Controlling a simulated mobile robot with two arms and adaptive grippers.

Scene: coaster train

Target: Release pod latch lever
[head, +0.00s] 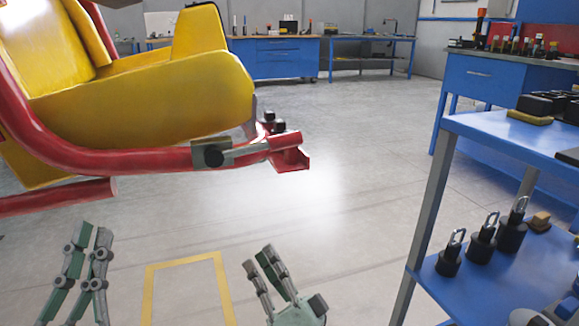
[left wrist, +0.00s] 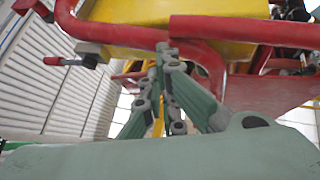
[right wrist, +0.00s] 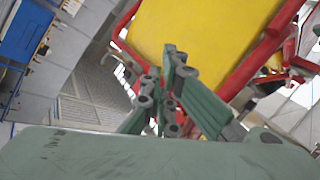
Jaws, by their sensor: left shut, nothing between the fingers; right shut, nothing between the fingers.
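The pod is a yellow seat shell (head: 160,105) on a red tube frame (head: 110,160) in the upper left of the head view. A similar grey and red part (left wrist: 88,54) shows at the left of the left wrist view. My left gripper (head: 92,232) is shut and empty, below the frame. My right gripper (head: 259,257) is shut and empty, below the bracket. Neither touches the pod.
A blue cart (head: 470,128) with padlocks (head: 481,242) on its lower shelf stands at the right. Blue workbenches (head: 273,58) line the back. The floor between is clear, with a yellow marking (head: 149,290) near the grippers.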

